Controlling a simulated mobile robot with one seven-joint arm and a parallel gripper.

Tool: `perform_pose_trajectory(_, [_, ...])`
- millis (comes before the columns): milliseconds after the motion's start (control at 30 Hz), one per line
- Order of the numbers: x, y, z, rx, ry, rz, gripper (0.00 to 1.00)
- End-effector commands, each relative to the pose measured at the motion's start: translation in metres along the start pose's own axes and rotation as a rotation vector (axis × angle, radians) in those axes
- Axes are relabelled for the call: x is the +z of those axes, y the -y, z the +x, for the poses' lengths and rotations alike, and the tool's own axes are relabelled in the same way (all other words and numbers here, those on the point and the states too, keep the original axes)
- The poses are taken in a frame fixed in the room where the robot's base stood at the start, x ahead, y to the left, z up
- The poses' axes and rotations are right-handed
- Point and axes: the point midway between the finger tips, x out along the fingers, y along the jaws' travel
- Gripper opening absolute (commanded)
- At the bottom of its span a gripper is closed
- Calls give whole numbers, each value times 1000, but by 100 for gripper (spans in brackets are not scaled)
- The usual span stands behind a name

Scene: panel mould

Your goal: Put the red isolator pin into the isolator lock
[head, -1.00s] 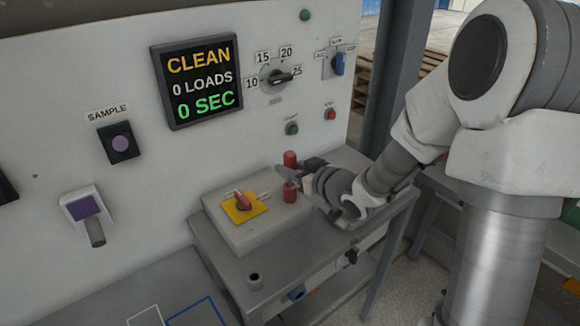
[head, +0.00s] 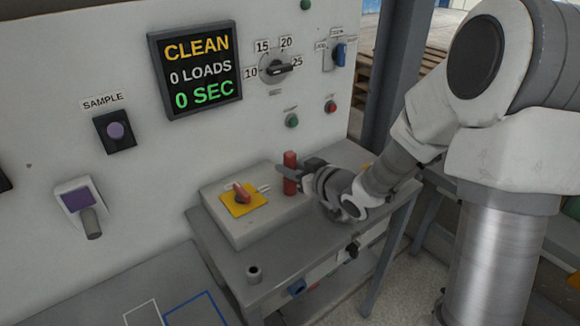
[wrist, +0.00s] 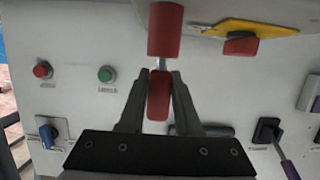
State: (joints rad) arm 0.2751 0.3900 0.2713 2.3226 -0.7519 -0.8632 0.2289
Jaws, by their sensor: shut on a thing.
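The red isolator pin (head: 290,158) is upright in my gripper (head: 288,172), above the right part of the grey isolator box (head: 235,228). In the wrist view my gripper (wrist: 159,78) is shut on the pin's red handle (wrist: 158,98). A red cylinder (head: 290,187) stands on the box directly below the pin and looks like the isolator lock; it shows at the top of the wrist view (wrist: 165,28). A thin metal shank (wrist: 163,63) spans the short gap between handle and cylinder. How deep it sits is hidden.
A yellow plate with a red rotary switch (head: 243,198) is left of the pin on the box. A small grey holder (head: 253,274) stands at the table's front. The white panel (head: 215,145) with knobs and buttons rises close behind the box.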

Motion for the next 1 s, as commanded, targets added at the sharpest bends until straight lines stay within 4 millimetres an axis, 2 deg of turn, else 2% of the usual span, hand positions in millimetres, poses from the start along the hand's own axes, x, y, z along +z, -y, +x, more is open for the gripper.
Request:
perform_pose_trajectory(467, [12,0,4,0,-1,0,0])
perform_pose_trajectory(500, [11,0,4,0,-1,0,37])
perform_pose_trajectory(667, [11,0,4,0,0,0,66])
perform_pose_trajectory(1000, [11,0,4,0,0,0,67])
